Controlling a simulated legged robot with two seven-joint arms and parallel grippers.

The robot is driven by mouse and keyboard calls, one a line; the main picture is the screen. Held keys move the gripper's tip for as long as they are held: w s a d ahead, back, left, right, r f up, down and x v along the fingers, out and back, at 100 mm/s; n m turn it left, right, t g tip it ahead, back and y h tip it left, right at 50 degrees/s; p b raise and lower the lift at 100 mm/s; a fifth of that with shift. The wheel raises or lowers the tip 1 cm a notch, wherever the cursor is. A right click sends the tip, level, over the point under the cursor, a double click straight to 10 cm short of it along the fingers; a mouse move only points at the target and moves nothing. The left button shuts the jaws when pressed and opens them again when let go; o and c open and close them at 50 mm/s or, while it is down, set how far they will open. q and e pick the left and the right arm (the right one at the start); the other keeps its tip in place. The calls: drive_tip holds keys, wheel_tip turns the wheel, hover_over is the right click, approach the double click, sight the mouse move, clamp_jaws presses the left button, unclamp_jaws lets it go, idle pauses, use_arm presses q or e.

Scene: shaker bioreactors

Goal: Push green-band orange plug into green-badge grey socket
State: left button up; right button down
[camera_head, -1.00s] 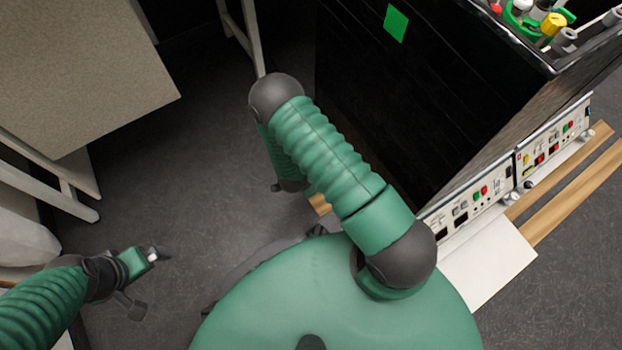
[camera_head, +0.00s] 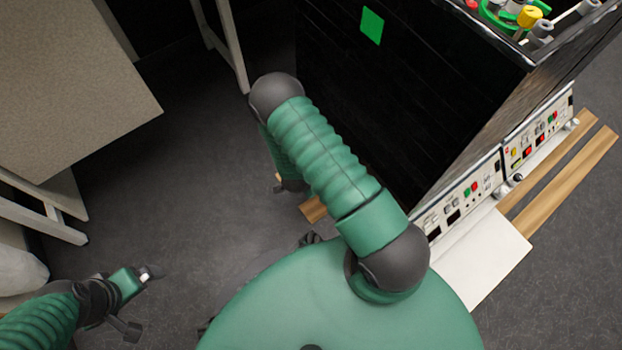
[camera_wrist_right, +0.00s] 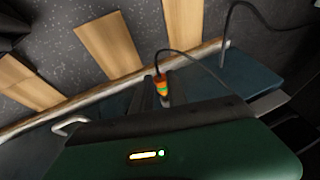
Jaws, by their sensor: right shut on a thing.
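The orange plug with a green band (camera_wrist_right: 161,88) is between the fingers of my right gripper (camera_wrist_right: 160,92) in the right wrist view. The gripper is shut on it, and a black cable arcs from the plug's top to the right. In the head view my right arm bends down and its gripper is hidden. My left gripper (camera_head: 148,272) is at the lower left over bare floor, away from the plug; its jaw state is unclear. A green square (camera_head: 372,26) marks the black cabinet's side. I cannot make out a grey socket in either view.
The black cabinet (camera_head: 400,90) stands at the right, with control panels (camera_head: 465,196) low on its side and coloured fittings on top. A white plate (camera_head: 480,262) and wooden strips (camera_head: 565,175) lie beside it. A beige table (camera_head: 70,80) is at the left. Floor between is clear.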

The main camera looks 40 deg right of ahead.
drive_tip(key=shift+r+p, duration=0.2)
drive_tip(key=shift+p, duration=0.25)
idle(0.8)
drive_tip(key=shift+s+d, duration=0.15)
drive_tip(key=shift+d, duration=0.8)
idle(0.9)
drive_tip(key=c, duration=1.2)
unclamp_jaws()
drive_tip(key=shift+c, duration=0.2)
drive_tip(key=p+v, duration=1)
drive_tip(key=v, duration=0.6)
drive_tip(key=shift+a+r, duration=0.25)
drive_tip(key=shift+s, duration=0.1)
